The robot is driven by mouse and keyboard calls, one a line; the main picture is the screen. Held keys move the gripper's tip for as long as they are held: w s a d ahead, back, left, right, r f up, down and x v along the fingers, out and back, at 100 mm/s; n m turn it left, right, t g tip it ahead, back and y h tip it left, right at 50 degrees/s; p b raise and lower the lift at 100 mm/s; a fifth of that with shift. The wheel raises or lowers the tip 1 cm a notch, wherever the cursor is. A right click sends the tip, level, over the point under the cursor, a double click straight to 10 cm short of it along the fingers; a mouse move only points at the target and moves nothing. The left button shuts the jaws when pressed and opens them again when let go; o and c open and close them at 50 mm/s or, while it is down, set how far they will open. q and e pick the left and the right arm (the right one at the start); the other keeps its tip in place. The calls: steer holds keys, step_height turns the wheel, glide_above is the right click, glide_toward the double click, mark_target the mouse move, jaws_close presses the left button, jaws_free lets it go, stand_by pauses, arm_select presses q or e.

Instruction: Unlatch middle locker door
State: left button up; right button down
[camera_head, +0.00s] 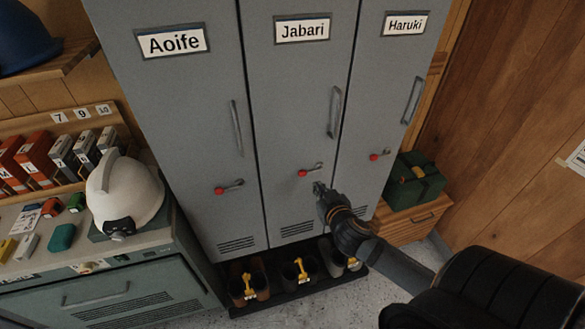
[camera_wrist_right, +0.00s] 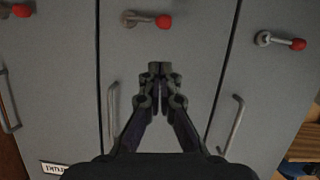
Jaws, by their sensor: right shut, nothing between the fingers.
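The middle locker door (camera_head: 290,100) carries the name Jabari and stands shut between the Aoife and Haruki doors. Its latch (camera_head: 311,169) is a short metal lever with a red knob at its left end, lying nearly level. My right gripper (camera_head: 319,188) is shut and empty, just below the latch in the head view. The right wrist view is upside down; there the shut fingertips (camera_wrist_right: 160,68) are in front of the middle door, apart in the picture from the latch (camera_wrist_right: 146,20). Whether they touch the door I cannot tell. My left gripper is not in view.
Similar red-knobbed latches are on the Aoife door (camera_head: 228,188) and the Haruki door (camera_head: 380,155). The middle door's handle (camera_head: 334,112) is above its latch. A white helmet (camera_head: 125,190) sits at left, boots (camera_head: 299,272) stand below, and a green case (camera_head: 414,181) is at right.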

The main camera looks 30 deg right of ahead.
steer(key=shift+w+a+r, duration=0.1)
steer(key=shift+a+r, duration=0.25)
steer(key=shift+r, duration=0.5)
steer(key=p, duration=0.2)
glide_toward(301, 171)
steer(key=w+d+r, duration=0.1)
steer(key=w+r, duration=0.1)
steer(key=w, duration=0.2)
steer(key=shift+w+d+f, duration=0.2)
steer(key=shift+w+f, duration=0.05)
steer(key=shift+f, duration=0.3)
steer(key=shift+w+d+f, duration=0.2)
steer(key=shift+w+f, duration=0.1)
steer(key=shift+f, duration=0.3)
steer(key=shift+w+d+f, duration=0.1)
steer(key=shift+w+f, duration=0.15)
steer(key=shift+f, duration=0.4)
steer(key=shift+f, duration=0.1)
steer(key=shift+f+b, duration=0.15)
steer(key=shift+b, duration=0.4)
